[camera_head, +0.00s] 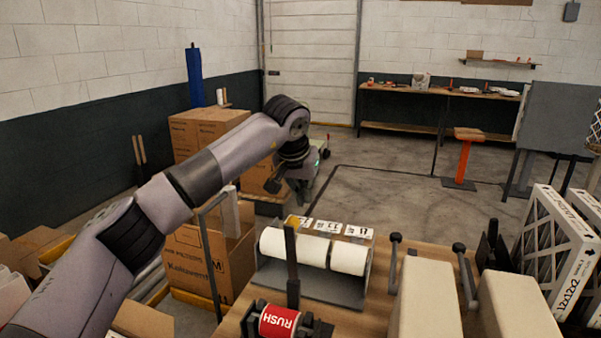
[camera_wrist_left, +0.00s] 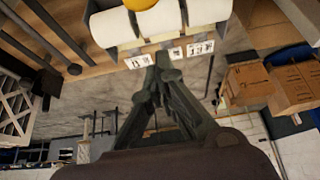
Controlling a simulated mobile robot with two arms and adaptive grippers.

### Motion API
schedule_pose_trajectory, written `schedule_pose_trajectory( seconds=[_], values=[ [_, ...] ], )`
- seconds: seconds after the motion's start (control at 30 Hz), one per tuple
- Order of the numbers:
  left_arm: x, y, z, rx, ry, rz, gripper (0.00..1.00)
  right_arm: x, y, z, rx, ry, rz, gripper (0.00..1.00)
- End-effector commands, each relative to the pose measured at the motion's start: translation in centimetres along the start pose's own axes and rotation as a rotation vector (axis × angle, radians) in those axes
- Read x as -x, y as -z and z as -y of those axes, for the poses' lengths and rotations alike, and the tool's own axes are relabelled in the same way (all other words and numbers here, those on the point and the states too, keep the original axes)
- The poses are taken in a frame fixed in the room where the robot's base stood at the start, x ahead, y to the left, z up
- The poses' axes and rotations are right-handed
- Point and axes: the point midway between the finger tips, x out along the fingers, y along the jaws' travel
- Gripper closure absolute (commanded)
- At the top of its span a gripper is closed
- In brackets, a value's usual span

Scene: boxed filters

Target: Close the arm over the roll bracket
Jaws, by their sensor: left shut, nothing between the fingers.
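The roll bracket (camera_head: 309,329) is a dark holder at the table's front edge with a red "RUSH" roll (camera_head: 279,321) in it. A dark arm (camera_head: 291,265) with a yellow tip (camera_head: 294,222) stands upright beside the roll, raised off it. In the left wrist view a yellow knob (camera_wrist_left: 138,4) shows at the top edge, in front of white rolls. My left gripper (camera_head: 272,186) is shut and empty, in the air behind and above the white rolls, apart from the arm. Its closed fingertips (camera_wrist_left: 163,62) show in the wrist view. My right gripper is in neither view.
A grey holder with white rolls (camera_head: 348,256) and printed labels stands behind the bracket. Beige blocks (camera_head: 428,300), dark knobbed posts (camera_head: 395,240) and white-framed filters (camera_head: 555,250) stand to the right. Cardboard boxes (camera_head: 195,265) stand beyond the table on the left.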

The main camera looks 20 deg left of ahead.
Motion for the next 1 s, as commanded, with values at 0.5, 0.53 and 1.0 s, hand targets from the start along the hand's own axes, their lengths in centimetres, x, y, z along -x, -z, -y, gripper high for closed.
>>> schedule_pose_trajectory(
  seconds=[0.5,0.53,1.0],
  values=[
    [0.8,-3.7,0.0,0.0,-0.001,0.0,1.0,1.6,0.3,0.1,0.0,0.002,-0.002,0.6],
    [0.8,-3.7,0.0,0.0,-0.001,0.0,1.0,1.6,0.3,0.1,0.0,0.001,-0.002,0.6],
    [0.8,-3.9,0.0,0.0,0.0,-0.01,1.0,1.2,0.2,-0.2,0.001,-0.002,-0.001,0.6]
  ],
)
